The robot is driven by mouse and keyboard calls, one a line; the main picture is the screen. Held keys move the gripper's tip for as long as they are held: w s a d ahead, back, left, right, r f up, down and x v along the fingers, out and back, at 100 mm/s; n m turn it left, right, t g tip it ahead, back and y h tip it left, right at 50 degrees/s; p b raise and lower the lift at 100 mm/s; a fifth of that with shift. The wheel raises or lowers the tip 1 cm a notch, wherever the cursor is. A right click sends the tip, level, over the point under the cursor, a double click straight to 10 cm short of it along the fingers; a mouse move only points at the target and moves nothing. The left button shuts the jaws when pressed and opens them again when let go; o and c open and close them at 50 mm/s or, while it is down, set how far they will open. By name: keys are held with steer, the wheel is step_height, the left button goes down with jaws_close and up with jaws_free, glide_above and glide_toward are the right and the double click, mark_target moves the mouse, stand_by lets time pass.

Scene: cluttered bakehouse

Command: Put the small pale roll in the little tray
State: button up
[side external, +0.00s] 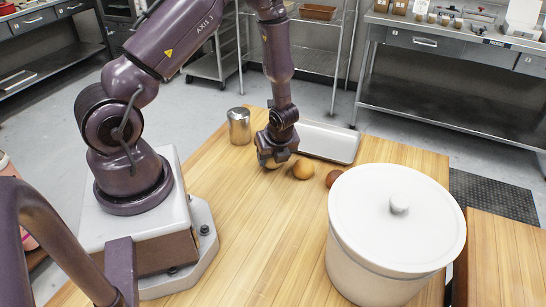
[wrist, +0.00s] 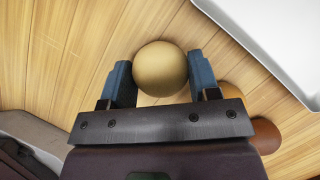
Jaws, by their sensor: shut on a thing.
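The small pale roll (wrist: 160,69) sits between the two blue fingers of my gripper in the wrist view. In the side view only a bit of this roll (side external: 272,165) shows under my gripper (side external: 273,160), which is shut on it low over the wooden table. I cannot tell whether the roll still touches the table. The white tray (side external: 328,141) lies just behind and right of my gripper. Its edge also shows at the upper right of the wrist view (wrist: 285,35).
A golden roll (side external: 303,169) and a darker brown roll (side external: 333,178) lie just right of my gripper. A metal canister (side external: 239,126) stands to its left. A large white lidded crock (side external: 385,245) stands at the front right. The table's (side external: 245,220) front middle is clear.

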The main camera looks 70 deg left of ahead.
step_height(320, 180, up, 8)
steer(key=shift+r, duration=0.1)
steer(key=shift+a+r, duration=0.15)
steer(key=shift+r, duration=0.25)
steer(key=shift+w+r+m, duration=0.3)
steer(key=shift+w+r, duration=0.15)
steer(key=shift+r, duration=0.35)
steer(key=w+d+r+m+t+h, duration=0.25)
steer(key=w+m+t, duration=0.2)
steer(key=m, duration=0.85)
glide_toward(341, 146)
steer(key=shift+w+a+f+g, duration=0.25)
steer(key=shift+w+a+f, duration=0.25)
steer(key=shift+w+f, duration=0.2)
steer(key=shift+w+a+f, duration=0.15)
steer(key=shift+w+f, duration=0.45)
steer(key=shift+f, duration=1.55)
